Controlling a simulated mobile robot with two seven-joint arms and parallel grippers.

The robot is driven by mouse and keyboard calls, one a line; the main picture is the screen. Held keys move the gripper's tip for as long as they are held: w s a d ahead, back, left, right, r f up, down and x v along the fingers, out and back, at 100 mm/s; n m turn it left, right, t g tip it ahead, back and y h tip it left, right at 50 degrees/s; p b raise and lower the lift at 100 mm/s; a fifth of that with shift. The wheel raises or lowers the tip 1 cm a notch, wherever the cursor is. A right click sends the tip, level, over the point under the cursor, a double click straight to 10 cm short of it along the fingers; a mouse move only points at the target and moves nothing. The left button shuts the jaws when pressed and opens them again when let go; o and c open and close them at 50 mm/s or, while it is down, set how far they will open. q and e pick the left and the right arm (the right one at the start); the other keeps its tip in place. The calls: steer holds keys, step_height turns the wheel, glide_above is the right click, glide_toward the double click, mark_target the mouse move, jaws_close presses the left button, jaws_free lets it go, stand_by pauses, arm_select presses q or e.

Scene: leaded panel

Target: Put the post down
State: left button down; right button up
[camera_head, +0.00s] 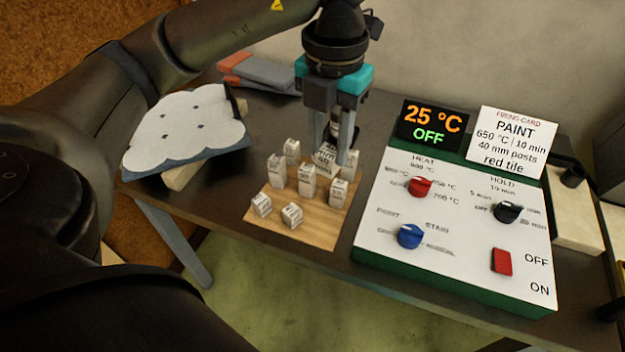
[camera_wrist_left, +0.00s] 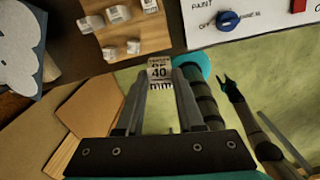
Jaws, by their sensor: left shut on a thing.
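My left gripper (camera_head: 338,142) points down over the back of the wooden board (camera_head: 318,232). It is shut on a pale post (camera_wrist_left: 160,70) marked 40, which shows between its fingertips in the left wrist view. In the head view the fingers partly hide the held post, and I cannot tell whether its foot touches the board. Several other pale labelled posts stand on the board, among them a tall one (camera_head: 307,180) and a short one (camera_head: 292,214) at the front. Dark parts that look like my right arm (camera_wrist_left: 205,108) show in the left wrist view; its jaw state is unclear.
A control box (camera_head: 455,235) with knobs, a red switch and a display (camera_head: 431,124) reading 25 °C OFF stands right of the board. A firing card (camera_head: 512,141) reads 40 mm posts. A white cloud-shaped panel (camera_head: 185,130) lies left.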

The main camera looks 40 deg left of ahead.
arm_select(q)
steer(key=shift+w+a+r+n, duration=0.1)
steer(key=shift+w+r+n, duration=0.1)
steer(key=shift+r+n, duration=0.45)
steer(key=shift+f+n, duration=0.25)
steer(key=shift+f, duration=0.15)
steer(key=shift+f+b, duration=2.65)
steer(key=shift+f, duration=7.1)
arm_select(e)
steer(key=shift+w+f, duration=0.15)
steer(key=shift+f, duration=1.2)
steer(key=shift+w+f, duration=0.1)
steer(key=shift+f, duration=1.2)
arm_select(q)
steer(key=shift+f, duration=0.1)
arm_select(e)
steer(key=shift+f, duration=0.15)
arm_select(q)
steer(key=c, duration=0.5)
jaws_free()
steer(key=shift+c, duration=0.2)
